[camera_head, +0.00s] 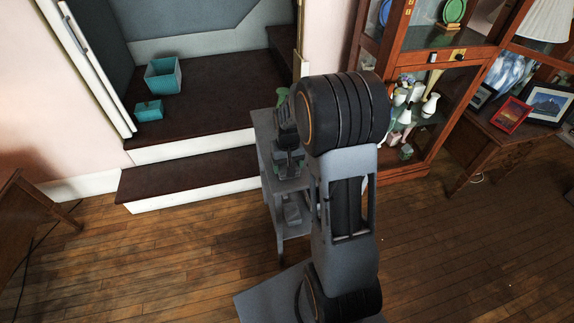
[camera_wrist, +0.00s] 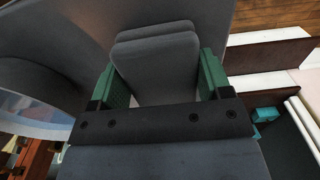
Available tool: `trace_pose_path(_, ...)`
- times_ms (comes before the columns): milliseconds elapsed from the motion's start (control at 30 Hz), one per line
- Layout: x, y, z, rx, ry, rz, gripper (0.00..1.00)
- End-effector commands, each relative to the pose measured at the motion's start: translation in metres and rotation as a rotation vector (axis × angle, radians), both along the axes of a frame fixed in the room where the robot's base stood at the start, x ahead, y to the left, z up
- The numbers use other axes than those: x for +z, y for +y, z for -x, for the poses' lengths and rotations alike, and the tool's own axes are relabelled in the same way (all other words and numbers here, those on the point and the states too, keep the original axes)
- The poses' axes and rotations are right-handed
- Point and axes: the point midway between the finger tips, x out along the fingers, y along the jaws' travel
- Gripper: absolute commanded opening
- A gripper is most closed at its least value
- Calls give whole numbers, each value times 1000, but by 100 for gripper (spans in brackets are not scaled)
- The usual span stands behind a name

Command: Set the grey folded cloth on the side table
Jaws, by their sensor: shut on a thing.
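In the wrist view my gripper (camera_wrist: 162,80) is shut on the grey folded cloth (camera_wrist: 155,58), which shows as rounded, stacked layers between the two green fingers. In the head view my arm crosses the middle and largely hides the gripper; the cloth cannot be made out there. A grey stand (camera_head: 262,128) with a top and lower shelf is beside and partly behind my arm. I cannot tell for sure whether it is the side table, nor whether the cloth touches any surface.
A dark brown step (camera_head: 190,175) leads to a raised alcove holding a teal bin (camera_head: 163,76) and small teal box (camera_head: 149,110). A glass cabinet (camera_head: 398,45) with vases and a wooden desk (camera_head: 490,150) with framed pictures stand right.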

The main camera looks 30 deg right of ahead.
Motion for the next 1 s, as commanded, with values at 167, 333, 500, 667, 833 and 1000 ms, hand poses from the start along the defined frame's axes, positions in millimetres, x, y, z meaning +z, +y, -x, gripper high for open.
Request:
trace_pose_path(167, -1, 0, 1, 0, 5, -1, 80)
trace_pose_path(333, -1, 0, 1, 0, 4, -1, 96)
trace_pose_path(500, -1, 0, 1, 0, 3, -1, 97)
trace_pose_path(667, 5, 0, 0, 0, 1, 0, 97)
trace_pose_path(833, 31, 0, 0, 0, -1, 0, 97)
trace_pose_path(1000, 65, -1, 0, 0, -1, 1, 97)
